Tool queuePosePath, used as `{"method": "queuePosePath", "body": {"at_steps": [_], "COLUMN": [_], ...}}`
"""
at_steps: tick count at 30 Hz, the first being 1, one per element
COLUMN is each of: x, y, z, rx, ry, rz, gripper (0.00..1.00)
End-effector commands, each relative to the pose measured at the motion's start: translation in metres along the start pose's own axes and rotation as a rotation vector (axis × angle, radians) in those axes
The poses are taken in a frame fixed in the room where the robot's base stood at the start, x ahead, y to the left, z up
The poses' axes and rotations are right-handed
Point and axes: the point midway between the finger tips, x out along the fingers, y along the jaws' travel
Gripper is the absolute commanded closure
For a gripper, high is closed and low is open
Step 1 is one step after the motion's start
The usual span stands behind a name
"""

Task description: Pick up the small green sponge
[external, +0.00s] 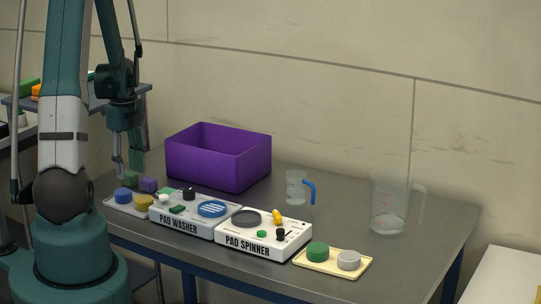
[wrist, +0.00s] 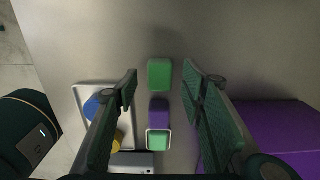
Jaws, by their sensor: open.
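A green sponge (wrist: 159,75) shows in the wrist view, lying on the grey table between and beyond my open fingertips. In the external view this green sponge (external: 131,177) is at the table's left end, below my gripper (external: 126,160). My gripper (wrist: 159,84) is open and empty, its fingers on either side of the sponge in the wrist view; I cannot tell the height between them.
A pale tray (external: 113,204) holds blue (external: 123,194) and yellow (external: 144,201) pads. A purple bin (external: 218,158) stands at the back. The pad washer (external: 181,223) and pad spinner (external: 247,239) stand along the front edge. Clear jugs (external: 296,188) (external: 389,205) stand farther right.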

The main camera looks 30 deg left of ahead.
Motion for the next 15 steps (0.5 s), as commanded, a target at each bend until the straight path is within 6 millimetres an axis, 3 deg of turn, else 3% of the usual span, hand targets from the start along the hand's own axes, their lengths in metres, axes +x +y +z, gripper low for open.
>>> {"method": "queuePosePath", "body": {"at_steps": [7,15], "x": [0.021,0.026], "y": [0.000,0.000], "z": [0.000,0.000], "rx": [0.000,0.000], "ry": [0.000,0.000], "rz": [0.000,0.000], "gripper": [0.60,0.60]}}
